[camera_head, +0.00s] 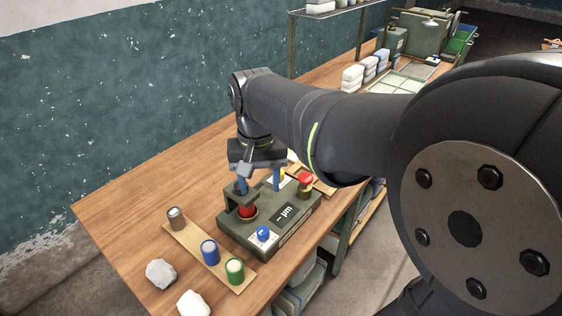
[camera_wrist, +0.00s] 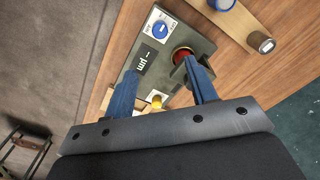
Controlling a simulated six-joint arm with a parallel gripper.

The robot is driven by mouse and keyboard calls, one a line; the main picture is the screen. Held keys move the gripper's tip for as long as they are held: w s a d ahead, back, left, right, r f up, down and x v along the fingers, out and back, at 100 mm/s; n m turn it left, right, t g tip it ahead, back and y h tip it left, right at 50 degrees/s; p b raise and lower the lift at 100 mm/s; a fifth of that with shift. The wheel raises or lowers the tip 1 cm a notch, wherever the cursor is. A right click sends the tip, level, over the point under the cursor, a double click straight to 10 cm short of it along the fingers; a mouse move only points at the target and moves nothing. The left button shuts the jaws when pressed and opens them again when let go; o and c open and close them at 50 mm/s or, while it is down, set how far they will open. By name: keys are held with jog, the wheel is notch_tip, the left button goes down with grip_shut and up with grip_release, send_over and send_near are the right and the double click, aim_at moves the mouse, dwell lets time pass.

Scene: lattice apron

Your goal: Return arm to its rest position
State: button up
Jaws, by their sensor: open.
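My gripper (camera_head: 259,186) is open, with its two blue fingers pointing down over a grey-green gauge box (camera_head: 262,240) on the wooden bench. The fingers also show spread apart in the wrist view (camera_wrist: 161,72), with nothing held between them. A red piece (camera_head: 247,211) sits in a brass-coloured ring under a bracket on the box, close to one finger. The box carries a display reading "- µm" (camera_head: 284,213), a blue knob (camera_head: 263,234) and a yellow part (camera_wrist: 156,101). My arm reaches out across the bench from the right.
A wooden strip (camera_head: 217,262) holds a brown-grey can (camera_head: 176,218), a blue can (camera_head: 209,252) and a green can (camera_head: 235,271). Pale lumps (camera_head: 160,274) lie near the front edge. A red button (camera_head: 305,180) stands right of the gripper. The bench's left part is clear; a wall runs behind.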

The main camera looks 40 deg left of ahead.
aim_at(263, 230)
jog(key=shift+r, duration=0.9)
notch_tip(263, 230, down, 18)
jog(key=shift+r, duration=0.25)
dwell(0.4)
notch_tip(263, 230, up, 18)
notch_tip(263, 230, down, 18)
jog(key=shift+f, duration=0.1)
jog(key=m, duration=1)
jog(key=shift+r+m, duration=0.3)
jog(key=shift+r, duration=0.75)
